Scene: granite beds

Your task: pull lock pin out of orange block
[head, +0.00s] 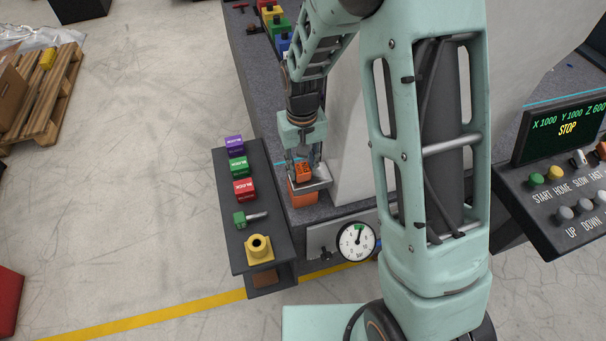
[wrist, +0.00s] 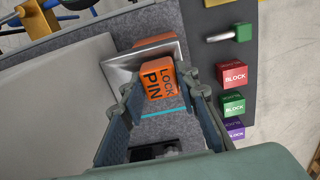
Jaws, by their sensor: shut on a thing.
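The orange lock pin (head: 303,171) has a block-shaped head lettered LOCK PIN, which also shows in the wrist view (wrist: 158,84). My gripper (head: 302,158) points down at the granite bed's near end, its fingers shut on the pin's head from both sides. The orange block (head: 303,197) sits just below, on the bed's corner. In the wrist view only a strip of the orange block (wrist: 154,41) shows past a grey metal piece (wrist: 120,66). The pin's shank is hidden, so I cannot tell how deep it sits.
A dark side shelf (head: 240,267) stands left of the bed. It holds purple (head: 234,145), green (head: 238,166) and red (head: 244,188) blocks, a green-headed pin (head: 250,219) and a yellow socket (head: 259,247). A pale upright slab (head: 350,150) stands close right of my gripper.

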